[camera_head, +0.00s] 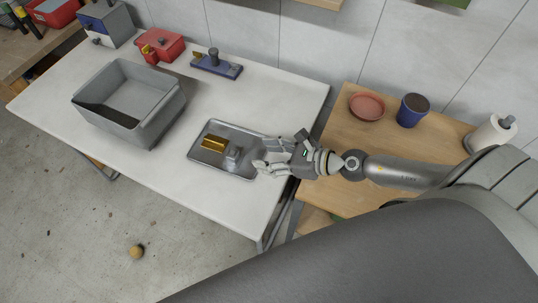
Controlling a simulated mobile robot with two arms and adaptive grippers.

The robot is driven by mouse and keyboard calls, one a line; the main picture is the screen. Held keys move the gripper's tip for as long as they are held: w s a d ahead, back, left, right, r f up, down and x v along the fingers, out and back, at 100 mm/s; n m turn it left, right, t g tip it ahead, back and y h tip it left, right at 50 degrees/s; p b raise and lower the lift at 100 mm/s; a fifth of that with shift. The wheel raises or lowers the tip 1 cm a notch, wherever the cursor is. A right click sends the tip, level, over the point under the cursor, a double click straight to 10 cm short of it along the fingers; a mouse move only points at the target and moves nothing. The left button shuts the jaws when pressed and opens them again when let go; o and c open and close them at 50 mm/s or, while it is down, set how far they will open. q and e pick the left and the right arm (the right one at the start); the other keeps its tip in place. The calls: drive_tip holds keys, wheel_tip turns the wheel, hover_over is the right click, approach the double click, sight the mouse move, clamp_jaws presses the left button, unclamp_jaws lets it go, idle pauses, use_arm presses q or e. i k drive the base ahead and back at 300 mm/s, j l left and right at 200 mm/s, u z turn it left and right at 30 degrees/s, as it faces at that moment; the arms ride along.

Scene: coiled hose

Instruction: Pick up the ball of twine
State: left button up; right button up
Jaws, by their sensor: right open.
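A small tan ball (136,252), which looks like the ball of twine, lies on the concrete floor at the lower left, in front of the white table. My right gripper (262,155) is open over the right end of a metal tray on the table, far from the ball. Its fingers point left, toward a grey object (233,157) on the tray. Nothing shows between the fingers. My left gripper is not in view.
The metal tray (208,160) also holds a gold block (214,143). A grey bin (128,104), a red box (160,45) and a blue-based tool (216,65) stand on the white table (285,90). A wooden table at right holds a red dish (367,106) and dark cup (412,110). Floor around the ball is clear.

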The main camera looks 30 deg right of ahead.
sight(136, 251)
drive_tip(key=u, duration=1.2)
